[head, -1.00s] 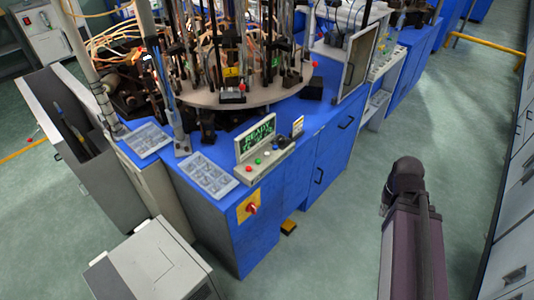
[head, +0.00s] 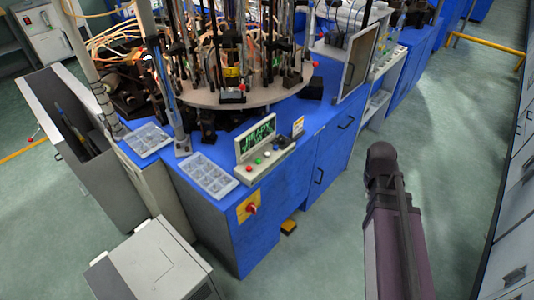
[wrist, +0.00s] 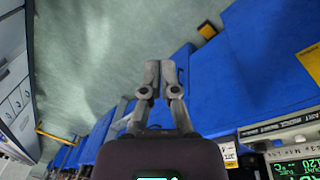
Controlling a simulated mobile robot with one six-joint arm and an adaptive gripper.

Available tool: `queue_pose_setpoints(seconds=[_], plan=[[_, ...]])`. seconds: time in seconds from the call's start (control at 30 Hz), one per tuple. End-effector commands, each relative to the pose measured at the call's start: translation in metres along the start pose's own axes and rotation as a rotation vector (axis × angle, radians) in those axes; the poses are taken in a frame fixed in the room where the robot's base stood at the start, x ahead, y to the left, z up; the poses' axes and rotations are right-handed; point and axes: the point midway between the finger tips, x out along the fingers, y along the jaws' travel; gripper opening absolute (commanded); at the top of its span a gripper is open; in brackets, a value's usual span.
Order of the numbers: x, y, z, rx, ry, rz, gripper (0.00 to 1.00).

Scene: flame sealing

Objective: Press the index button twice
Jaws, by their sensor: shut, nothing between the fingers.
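The control panel (head: 265,160) sits on the front edge of the blue machine in the head view, with a green-lettered display (head: 255,136) and a row of small buttons. A red button (head: 249,168), a green button (head: 258,160) and a pale button (head: 267,153) show; their labels are too small to read, so I cannot tell which is index. My gripper (wrist: 161,66) is shut and empty in the wrist view, over floor and blue cabinets. The display (wrist: 292,170) shows at the wrist view's lower right, apart from the fingers. No fingers show in the head view.
A round turntable (head: 222,99) with rods and hoses stands behind the panel. A compartment tray (head: 207,176) lies left of it. A red switch on a yellow plate (head: 250,208) is on the cabinet front. A grey box (head: 148,264) stands front left. Floor right of the cabinet is open.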

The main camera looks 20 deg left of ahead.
Motion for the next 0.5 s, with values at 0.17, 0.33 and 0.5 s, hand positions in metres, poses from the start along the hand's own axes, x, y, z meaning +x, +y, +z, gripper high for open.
queue_pose_setpoints(seconds=[0.17,0.33,0.5], plan=[[-0.005,-0.021,-0.037,-0.186,0.03,0.072,0.0],[-0.012,-0.044,-0.069,-0.364,0.056,0.143,0.0],[-0.02,-0.071,-0.1,-0.541,0.078,0.216,0.0]])
